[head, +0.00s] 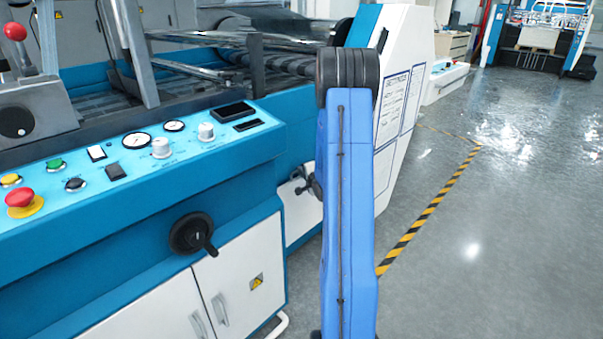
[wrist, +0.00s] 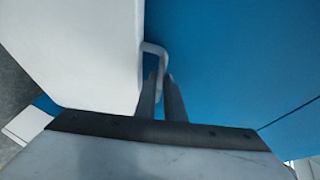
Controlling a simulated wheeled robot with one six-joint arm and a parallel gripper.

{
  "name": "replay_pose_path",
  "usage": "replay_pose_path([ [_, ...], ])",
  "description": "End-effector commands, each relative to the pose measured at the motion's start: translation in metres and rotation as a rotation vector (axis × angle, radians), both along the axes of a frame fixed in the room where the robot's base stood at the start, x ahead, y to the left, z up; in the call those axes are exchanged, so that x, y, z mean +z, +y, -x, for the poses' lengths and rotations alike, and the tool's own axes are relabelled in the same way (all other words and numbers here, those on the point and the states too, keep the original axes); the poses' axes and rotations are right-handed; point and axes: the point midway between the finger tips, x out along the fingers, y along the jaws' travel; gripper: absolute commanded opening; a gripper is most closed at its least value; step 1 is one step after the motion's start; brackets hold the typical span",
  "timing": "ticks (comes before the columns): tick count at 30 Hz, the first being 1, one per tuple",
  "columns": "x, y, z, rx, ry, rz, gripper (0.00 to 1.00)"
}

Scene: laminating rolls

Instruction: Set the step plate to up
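In the wrist view, a pale bent bar (wrist: 153,47) sticks out where a white panel meets a blue surface. My gripper (wrist: 160,82) has its two dark fingers on either side of this bar, with a narrow gap between them. I cannot tell whether the fingers press on the bar. I cannot tell for sure whether this bar belongs to the step plate. In the head view, my blue upper arm hides the gripper and the part of the machine behind it. No step plate can be clearly made out there.
A blue machine console (head: 120,185) with dials, buttons and a red emergency knob (head: 20,198) fills the left. A black handwheel (head: 192,234) sticks out above white cabinet doors (head: 235,290). Grey floor (head: 480,250) with a yellow-black line (head: 430,212) lies open at the right.

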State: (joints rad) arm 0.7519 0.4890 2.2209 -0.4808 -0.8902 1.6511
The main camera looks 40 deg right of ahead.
Motion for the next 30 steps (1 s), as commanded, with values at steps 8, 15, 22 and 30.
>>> replay_pose_path([
  [8,-0.002,-0.002,0.017,-0.001,0.002,0.0,0.0],
  [15,-0.004,-0.002,0.024,-0.001,0.002,-0.002,0.0],
  [22,-0.003,-0.002,0.023,-0.001,0.002,-0.002,0.28],
  [30,-0.002,-0.001,0.025,-0.001,0.002,-0.001,0.28],
])
